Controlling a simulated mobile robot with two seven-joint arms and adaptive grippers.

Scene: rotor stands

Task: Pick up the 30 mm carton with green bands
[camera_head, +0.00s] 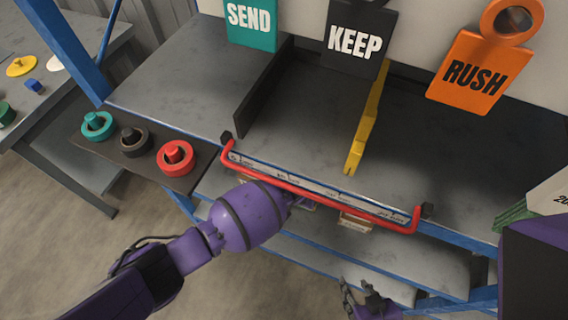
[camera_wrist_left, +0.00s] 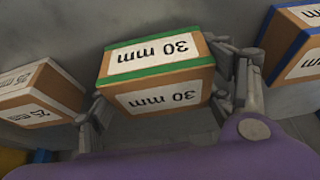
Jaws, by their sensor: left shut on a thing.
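The 30 mm carton with green bands (camera_wrist_left: 158,57) is brown with white labels and fills the middle of the left wrist view. My left gripper (camera_wrist_left: 160,88) is shut on it, with a finger against each side. In the head view my purple left arm reaches under the red bar, and its fingers and the carton are mostly hidden by the shelf edge. My right gripper (camera_head: 362,292) is at the bottom of the head view, empty, with its fingers apart.
A 25 mm carton with white bands (camera_wrist_left: 40,92) stands left of the held one; a blue-banded carton (camera_wrist_left: 291,45) stands right. Above are the red bar (camera_head: 310,190), a black divider (camera_head: 262,90) and a yellow divider (camera_head: 367,125). A ring tray (camera_head: 150,165) sits left.

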